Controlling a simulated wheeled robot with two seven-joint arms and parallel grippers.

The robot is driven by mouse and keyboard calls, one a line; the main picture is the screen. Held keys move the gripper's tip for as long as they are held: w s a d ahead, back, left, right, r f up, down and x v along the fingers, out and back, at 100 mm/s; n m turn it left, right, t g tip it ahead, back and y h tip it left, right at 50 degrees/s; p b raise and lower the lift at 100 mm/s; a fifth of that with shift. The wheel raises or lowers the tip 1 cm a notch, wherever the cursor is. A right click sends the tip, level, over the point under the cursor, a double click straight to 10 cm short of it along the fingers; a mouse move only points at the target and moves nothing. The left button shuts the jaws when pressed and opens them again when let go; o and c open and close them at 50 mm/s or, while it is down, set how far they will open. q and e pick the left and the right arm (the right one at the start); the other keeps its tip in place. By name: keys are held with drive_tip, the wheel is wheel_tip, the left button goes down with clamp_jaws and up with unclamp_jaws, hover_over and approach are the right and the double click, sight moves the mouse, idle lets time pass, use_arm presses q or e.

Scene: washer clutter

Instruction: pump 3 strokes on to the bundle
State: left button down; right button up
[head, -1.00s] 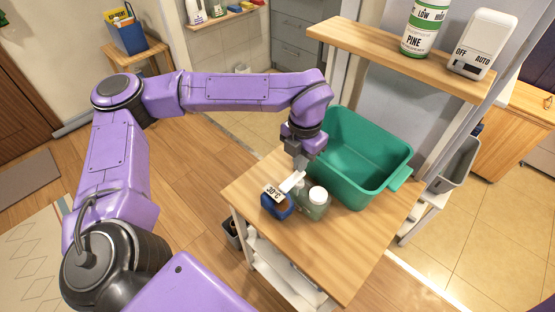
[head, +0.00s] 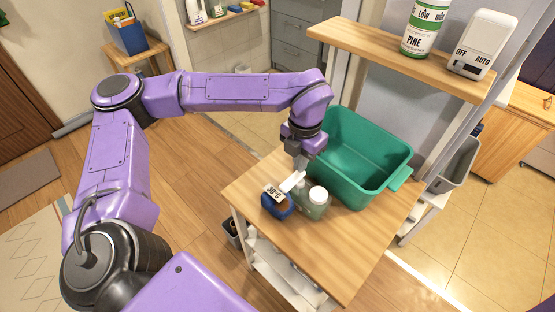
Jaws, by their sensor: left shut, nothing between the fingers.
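A small blue bundle (head: 277,207) lies on the wooden table top, with a white tag reading 30°C (head: 273,192) at its upper side. Right beside it stands a greenish bottle with a white pump head (head: 291,182), whose spout points left over the bundle. My left gripper (head: 301,163) points down directly above the pump head, with its fingers shut and empty. The fingertips are at or close to the pump head; I cannot tell whether they touch. The gripper partly hides the pump's top. My right gripper is out of view.
A shelf (head: 370,50) above holds a PINE bottle (head: 421,28) and an OFF/AUTO dispenser (head: 483,45). The table's front (head: 330,260) is bare.

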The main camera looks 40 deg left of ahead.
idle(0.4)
use_arm(q)
drive_tip(key=shift+f+b, duration=0.85)
drive_tip(key=shift+f, duration=0.7)
drive_tip(key=shift+r, duration=0.1)
drive_tip(key=shift+r+p, duration=1.55)
drive_tip(key=shift+f, duration=0.15)
